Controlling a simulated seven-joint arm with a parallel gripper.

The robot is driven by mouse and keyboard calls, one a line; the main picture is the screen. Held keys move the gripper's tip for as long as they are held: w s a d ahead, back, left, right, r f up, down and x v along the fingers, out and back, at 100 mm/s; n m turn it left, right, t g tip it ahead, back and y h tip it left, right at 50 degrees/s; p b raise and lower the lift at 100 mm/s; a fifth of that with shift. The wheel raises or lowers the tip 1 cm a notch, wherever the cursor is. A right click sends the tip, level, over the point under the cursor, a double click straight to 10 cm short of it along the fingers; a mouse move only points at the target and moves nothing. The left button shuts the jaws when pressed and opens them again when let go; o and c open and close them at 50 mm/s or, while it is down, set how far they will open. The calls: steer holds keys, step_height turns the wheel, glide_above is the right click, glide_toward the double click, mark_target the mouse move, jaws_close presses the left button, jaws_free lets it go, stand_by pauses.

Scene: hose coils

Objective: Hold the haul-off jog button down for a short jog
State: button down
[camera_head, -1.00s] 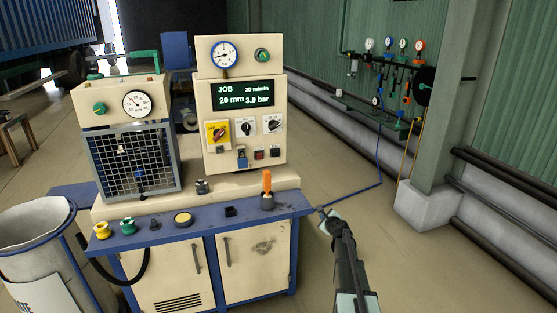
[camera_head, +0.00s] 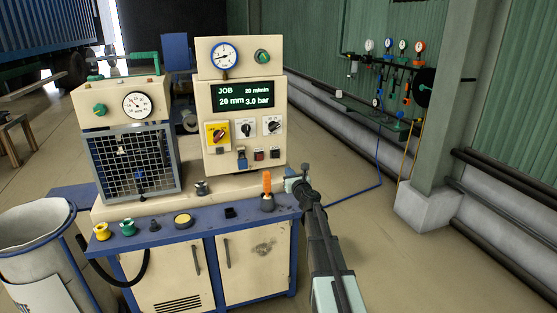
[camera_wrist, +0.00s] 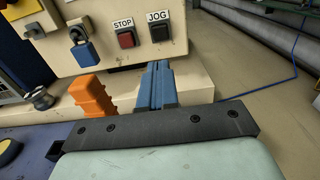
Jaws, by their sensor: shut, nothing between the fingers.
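The black JOG button (camera_wrist: 159,33) sits on the cream panel beside the red STOP button (camera_wrist: 126,39), each under its own label. In the head view the jog button (camera_head: 275,153) is at the panel's lower right and is uncovered. My gripper (camera_wrist: 158,68) shows as blue fingers closed together, with nothing between them. They point toward the panel, below the JOG button in the picture and apart from it. In the head view my gripper (camera_head: 304,171) is at the right end of the blue bench, right of the orange handle; its fingertips are small there.
The orange handle (camera_wrist: 91,96) stands left of my fingers. A blue padlock (camera_wrist: 85,52) hangs left of STOP. A yellow-plated rotary switch (camera_head: 218,134) and a display (camera_head: 243,94) are higher on the cabinet. Open floor lies to the right.

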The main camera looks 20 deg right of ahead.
mark_target(276, 155)
steer(key=w, duration=1.4)
steer(key=shift+w, duration=0.1)
